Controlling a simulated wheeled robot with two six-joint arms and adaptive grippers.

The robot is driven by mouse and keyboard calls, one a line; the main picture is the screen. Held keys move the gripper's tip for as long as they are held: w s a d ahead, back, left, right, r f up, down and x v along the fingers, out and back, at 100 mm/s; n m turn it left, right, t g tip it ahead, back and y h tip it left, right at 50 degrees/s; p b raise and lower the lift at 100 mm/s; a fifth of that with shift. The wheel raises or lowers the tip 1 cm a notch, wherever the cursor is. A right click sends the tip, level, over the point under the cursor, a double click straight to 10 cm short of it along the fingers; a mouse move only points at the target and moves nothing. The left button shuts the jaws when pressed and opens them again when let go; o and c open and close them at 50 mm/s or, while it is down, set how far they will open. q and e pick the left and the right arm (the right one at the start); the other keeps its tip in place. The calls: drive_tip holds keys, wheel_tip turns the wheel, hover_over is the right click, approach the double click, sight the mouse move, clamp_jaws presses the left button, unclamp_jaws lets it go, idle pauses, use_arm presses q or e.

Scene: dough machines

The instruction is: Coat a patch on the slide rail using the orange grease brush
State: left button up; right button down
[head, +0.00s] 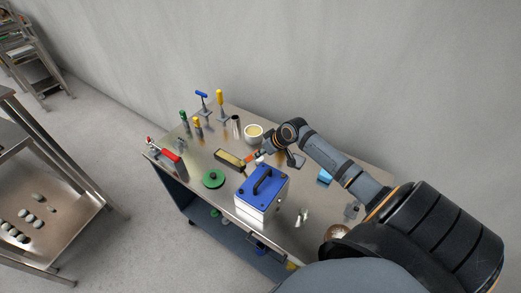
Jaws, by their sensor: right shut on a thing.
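My right gripper (267,148) is near the middle of the cart top, its arm coming in from the right. It is shut on the orange grease brush (252,157), whose orange part shows just left of the fingers. The brush tip is too small to make out. A white bowl with yellow content (253,133) stands just behind the gripper. A dark, long, narrow piece with a yellowish top (229,159) lies left of the brush; I cannot tell whether it is the slide rail, or whether the brush touches it. My left gripper is not in view.
A blue-topped metal box (262,192) with a black handle stands in front of the gripper. A green disc (213,178) and a red-topped holder (172,162) are to the left. Several upright handled tools (220,103) stand at the back left. A wall is behind the cart.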

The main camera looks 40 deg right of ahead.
drive_tip(key=shift+w+a+f+b, duration=0.15)
drive_tip(key=shift+w+b, duration=0.15)
drive_tip(key=shift+w, duration=0.15)
drive_tip(key=shift+w+a+b, duration=0.25)
drive_tip(key=shift+w+b, duration=0.1)
drive_tip(key=shift+w, duration=0.35)
drive_tip(key=shift+w+a+b, duration=0.25)
drive_tip(key=shift+w+b, duration=0.05)
drive_tip(key=shift+w, duration=0.35)
drive_tip(key=shift+s, duration=0.1)
wheel_tip(320, 180, up, 6)
drive_tip(key=p, duration=0.7)
drive_tip(key=shift+r, duration=0.25)
drive_tip(key=shift+f, duration=0.1)
